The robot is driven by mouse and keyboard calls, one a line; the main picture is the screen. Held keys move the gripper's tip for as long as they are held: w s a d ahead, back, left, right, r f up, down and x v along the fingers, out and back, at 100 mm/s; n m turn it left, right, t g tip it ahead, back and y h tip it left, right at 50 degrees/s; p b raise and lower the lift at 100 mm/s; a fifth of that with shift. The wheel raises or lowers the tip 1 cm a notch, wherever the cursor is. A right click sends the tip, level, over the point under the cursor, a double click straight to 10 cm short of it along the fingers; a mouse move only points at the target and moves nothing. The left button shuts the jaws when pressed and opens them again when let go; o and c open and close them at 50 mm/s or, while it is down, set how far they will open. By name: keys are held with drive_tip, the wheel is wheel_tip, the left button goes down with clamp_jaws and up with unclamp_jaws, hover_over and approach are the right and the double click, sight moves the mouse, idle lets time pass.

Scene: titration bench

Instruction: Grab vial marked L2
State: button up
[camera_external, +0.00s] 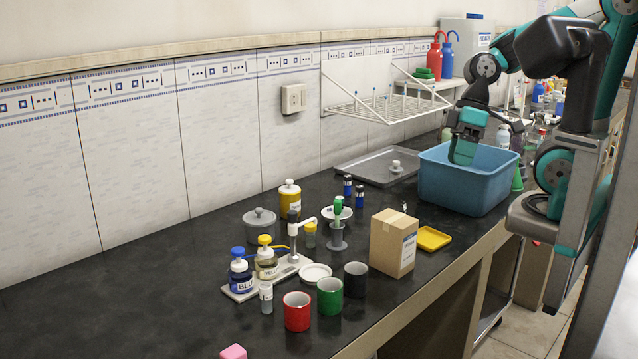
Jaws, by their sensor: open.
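My gripper (463,158) hangs over the left part of the blue bin (470,205), pointing down. It is open, and I see nothing held in it. Several small vials stand on the dark bench, and I cannot read an L2 mark on any. A clear vial with a white cap (266,298) stands at the front left, beside the red cup. A vial with a yellow cap (310,236) stands near the middle. Two dark vials with blue caps (347,187) (359,196) stand farther back. All of these are well left of my gripper.
A cardboard box (394,244), a yellow tray (433,239) and red (297,312), green (329,296) and black (355,280) cups stand along the front edge. Blue (240,272) and yellow (266,262) bottles share a white stand. A wire rack (385,108) hangs above. The left bench is clear.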

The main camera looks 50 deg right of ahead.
drive_tip(key=w+d+n+h, duration=0.1)
drive_tip(key=w+d+n, duration=0.15)
drive_tip(key=w, duration=0.65)
drive_tip(key=w+d+n+h, duration=0.1)
drive_tip(key=w+n, duration=0.2)
drive_tip(key=w, duration=0.6)
drive_tip(key=n+h, duration=0.2)
drive_tip(key=n, duration=0.5)
hover_over(360, 186)
wheel_tip(360, 186, down, 7)
wheel_tip(360, 186, down, 11)
drive_tip(key=shift+a+r+p, duration=0.1)
drive_tip(key=shift+r+p, duration=0.05)
drive_tip(key=shift+p, duration=0.25)
drive_tip(key=shift+f+p, duration=0.85)
drive_tip(key=shift+f, duration=2.3)
drive_tip(key=shift+c, duration=0.5)
drive_tip(key=c, duration=0.9)
